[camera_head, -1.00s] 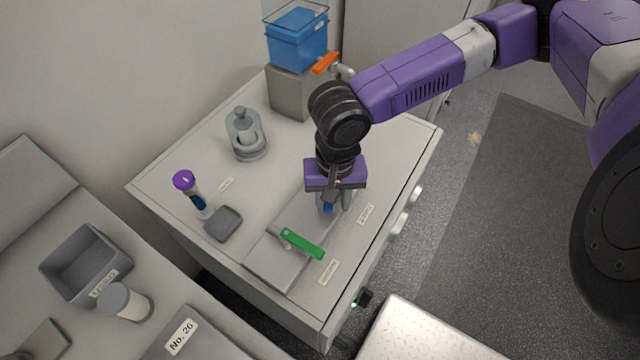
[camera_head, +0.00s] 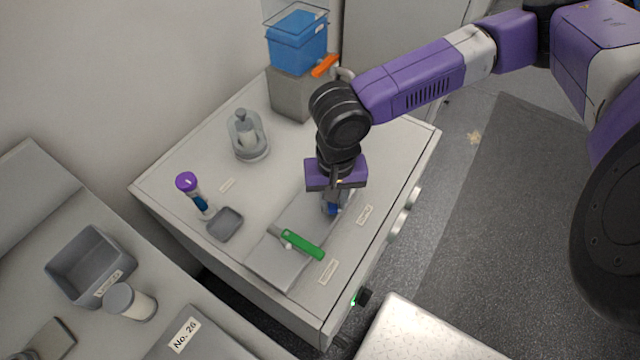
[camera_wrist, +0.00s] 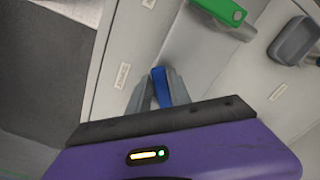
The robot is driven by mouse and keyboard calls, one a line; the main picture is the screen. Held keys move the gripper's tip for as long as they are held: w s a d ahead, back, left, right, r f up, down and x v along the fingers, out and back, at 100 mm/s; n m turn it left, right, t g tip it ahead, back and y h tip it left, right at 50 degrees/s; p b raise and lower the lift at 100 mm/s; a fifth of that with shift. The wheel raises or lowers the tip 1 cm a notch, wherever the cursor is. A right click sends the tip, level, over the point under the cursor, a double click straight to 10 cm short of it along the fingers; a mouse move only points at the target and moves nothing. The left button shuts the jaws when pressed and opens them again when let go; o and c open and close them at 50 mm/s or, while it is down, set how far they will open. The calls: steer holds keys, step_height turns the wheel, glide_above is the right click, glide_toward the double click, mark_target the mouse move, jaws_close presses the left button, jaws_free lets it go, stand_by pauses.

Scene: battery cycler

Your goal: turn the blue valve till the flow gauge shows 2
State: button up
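The blue valve (camera_head: 332,209) is on a grey plate (camera_head: 277,262) on top of the light cabinet. Only part of its blue handle shows under my gripper (camera_head: 334,204) in the head view. In the wrist view the blue handle (camera_wrist: 161,87) sits between the two grey fingers of my gripper (camera_wrist: 159,90), which look closed in on it from both sides. A green-handled valve (camera_head: 302,244) is on the same plate, nearer the front. I can make out no flow gauge reading in either view.
A purple-topped tube (camera_head: 194,193), a small grey dish (camera_head: 226,223) and a glass vessel (camera_head: 247,136) stand left of the plate. Knobs (camera_head: 397,225) jut from the cabinet's right side.

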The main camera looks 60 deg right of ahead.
step_height(320, 180, up, 7)
steer(key=p, duration=0.6)
steer(key=shift+r, duration=0.2)
steer(key=shift+f, duration=0.1)
